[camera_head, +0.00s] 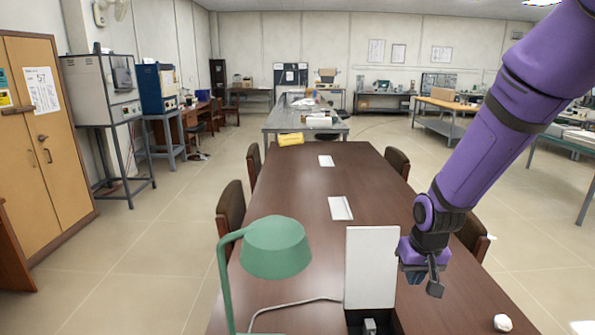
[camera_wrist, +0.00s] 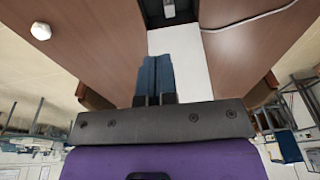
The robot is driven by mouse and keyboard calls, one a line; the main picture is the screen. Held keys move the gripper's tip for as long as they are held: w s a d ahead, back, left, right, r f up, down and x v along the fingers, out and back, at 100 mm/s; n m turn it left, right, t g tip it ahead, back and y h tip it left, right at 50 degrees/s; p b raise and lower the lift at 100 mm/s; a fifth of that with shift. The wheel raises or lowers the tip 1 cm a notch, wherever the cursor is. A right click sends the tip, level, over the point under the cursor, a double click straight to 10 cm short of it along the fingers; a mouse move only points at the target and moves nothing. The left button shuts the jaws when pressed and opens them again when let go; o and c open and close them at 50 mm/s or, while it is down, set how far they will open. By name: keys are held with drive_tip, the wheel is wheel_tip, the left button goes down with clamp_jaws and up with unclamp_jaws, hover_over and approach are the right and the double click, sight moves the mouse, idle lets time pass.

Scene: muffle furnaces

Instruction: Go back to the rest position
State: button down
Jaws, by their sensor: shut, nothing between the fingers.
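My gripper (camera_head: 434,289) hangs from the purple arm above the brown table (camera_head: 285,200), just right of the white upright panel (camera_head: 370,265) in the head view. In the wrist view its two blue-grey fingers (camera_wrist: 154,62) are together with nothing between them. They overlap part of the white panel (camera_wrist: 195,62) in that view; I cannot tell the gap between them. A dark box (camera_head: 352,316) sits at the panel's foot, cut off by the lower edge of the head view.
A green desk lamp (camera_head: 275,247) stands left of the panel, with a pale cable (camera_head: 295,302) on the table. A small white object (camera_head: 502,323) lies at the right. Chairs (camera_head: 231,208) line the table. Furnaces (camera_head: 105,85) stand at the far left.

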drive_tip(key=s+d+r+t, duration=0.15)
drive_tip(key=s+r, duration=0.25)
drive_tip(key=r, duration=0.6)
drive_tip(key=s+d+r+t, duration=0.1)
drive_tip(key=s+d+r, duration=0.2)
drive_tip(key=s+r, duration=1.1)
drive_tip(key=s, duration=0.4)
drive_tip(key=shift+s+r+t, duration=0.35)
drive_tip(key=shift+r, duration=0.05)
drive_tip(key=shift+w, duration=0.1)
